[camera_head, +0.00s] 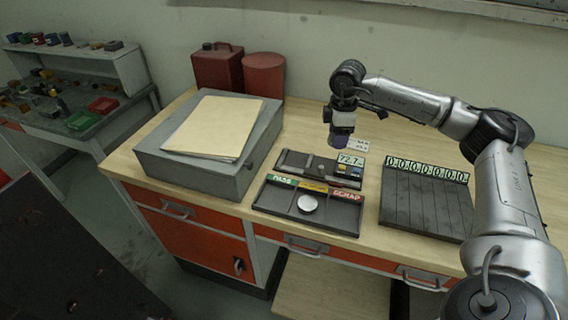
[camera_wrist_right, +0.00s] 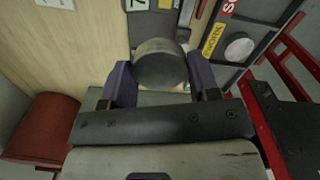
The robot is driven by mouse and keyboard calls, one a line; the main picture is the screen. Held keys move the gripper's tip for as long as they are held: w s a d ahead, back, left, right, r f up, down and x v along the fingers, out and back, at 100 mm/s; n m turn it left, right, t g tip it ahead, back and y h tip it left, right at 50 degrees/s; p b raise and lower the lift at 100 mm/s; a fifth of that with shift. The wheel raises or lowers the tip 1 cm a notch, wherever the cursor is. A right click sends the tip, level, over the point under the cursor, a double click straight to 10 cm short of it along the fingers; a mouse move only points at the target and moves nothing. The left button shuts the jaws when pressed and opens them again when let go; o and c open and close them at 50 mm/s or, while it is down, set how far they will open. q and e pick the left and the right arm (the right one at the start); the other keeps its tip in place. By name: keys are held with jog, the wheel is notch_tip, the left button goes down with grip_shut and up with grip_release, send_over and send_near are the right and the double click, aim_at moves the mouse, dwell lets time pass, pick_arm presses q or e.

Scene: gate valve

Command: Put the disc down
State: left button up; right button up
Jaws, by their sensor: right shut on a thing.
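My right gripper (camera_head: 338,141) points down above the back of the workbench, just behind the measuring device. In the right wrist view its two fingers (camera_wrist_right: 161,82) are shut on a grey metal disc (camera_wrist_right: 161,62). In the head view the fingers hide that disc. The sorting tray (camera_head: 340,213) has a green, a yellow and a red label along its back edge. Another silver disc (camera_head: 308,203) lies in its middle part, below the yellow label; it also shows in the right wrist view (camera_wrist_right: 239,48). My left gripper is not in view.
The measuring device (camera_head: 318,167) has a display reading about 72.7. A dark slotted rack (camera_head: 425,203) with a row of number displays stands to the right. A grey box (camera_head: 228,181) with folders, a red can (camera_head: 217,68) and a red cylinder (camera_head: 264,76) stand left.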

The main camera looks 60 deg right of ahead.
send_over(297, 159)
notch_tip(297, 159, down, 7)
jog(key=shift+r+b, duration=0.1)
jog(key=shift+b, duration=0.2)
notch_tip(297, 159, down, 3)
jog(key=shift+f+b, duration=0.15)
jog(key=shift+b, duration=0.3)
jog(key=shift+s+f, duration=0.1)
jog(key=shift+f, duration=0.25)
jog(key=shift+a, duration=0.1)
jog(key=shift+f, duration=0.15)
jog(key=o, duration=1.1)
jog(key=shift+r, duration=0.25)
